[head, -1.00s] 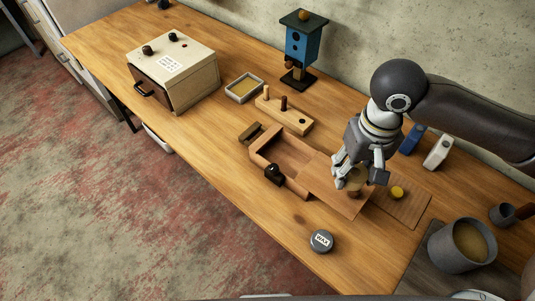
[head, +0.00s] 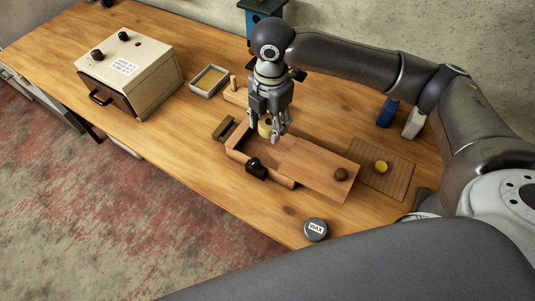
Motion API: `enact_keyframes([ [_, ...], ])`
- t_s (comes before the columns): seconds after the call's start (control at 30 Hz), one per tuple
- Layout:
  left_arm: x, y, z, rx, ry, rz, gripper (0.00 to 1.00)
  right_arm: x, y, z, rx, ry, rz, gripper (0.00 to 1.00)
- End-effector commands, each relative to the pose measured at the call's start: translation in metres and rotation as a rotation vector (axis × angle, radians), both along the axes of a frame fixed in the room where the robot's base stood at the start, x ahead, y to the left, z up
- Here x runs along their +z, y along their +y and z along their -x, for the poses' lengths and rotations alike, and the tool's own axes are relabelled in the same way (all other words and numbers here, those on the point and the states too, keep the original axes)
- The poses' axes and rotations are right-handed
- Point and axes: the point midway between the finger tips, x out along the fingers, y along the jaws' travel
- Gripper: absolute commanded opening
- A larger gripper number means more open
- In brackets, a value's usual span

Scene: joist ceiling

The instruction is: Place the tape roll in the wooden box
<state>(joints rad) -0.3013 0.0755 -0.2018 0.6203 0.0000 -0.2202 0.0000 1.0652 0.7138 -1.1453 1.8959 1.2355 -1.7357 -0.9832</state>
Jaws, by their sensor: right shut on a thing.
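The wooden box (head: 288,183) stands on the workbench with its sliding lid (head: 312,165) drawn partly out to the right. The lid has a round brown knob (head: 341,174). The box's left part is open, and a dark clamp-like piece (head: 256,168) sits at its front side. My left gripper is not in view.
A WAX tin (head: 316,229) stands near the bench's front edge.

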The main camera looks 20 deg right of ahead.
Motion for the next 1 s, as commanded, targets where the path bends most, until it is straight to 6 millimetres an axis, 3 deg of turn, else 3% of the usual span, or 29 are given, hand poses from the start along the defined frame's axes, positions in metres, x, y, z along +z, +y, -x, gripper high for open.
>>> enact_keyframes([
  [0.6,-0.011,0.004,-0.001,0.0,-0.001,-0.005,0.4,-0.043,0.012,-0.041,1.221,-0.01,0.016,0.24],
  [0.8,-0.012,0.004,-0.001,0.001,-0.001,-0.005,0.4,-0.05,0.014,-0.047,1.447,-0.009,0.02,0.24],
  [1.0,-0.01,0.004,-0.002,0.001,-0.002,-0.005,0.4,-0.068,0.014,-0.047,1.511,-0.004,0.018,0.24],
])
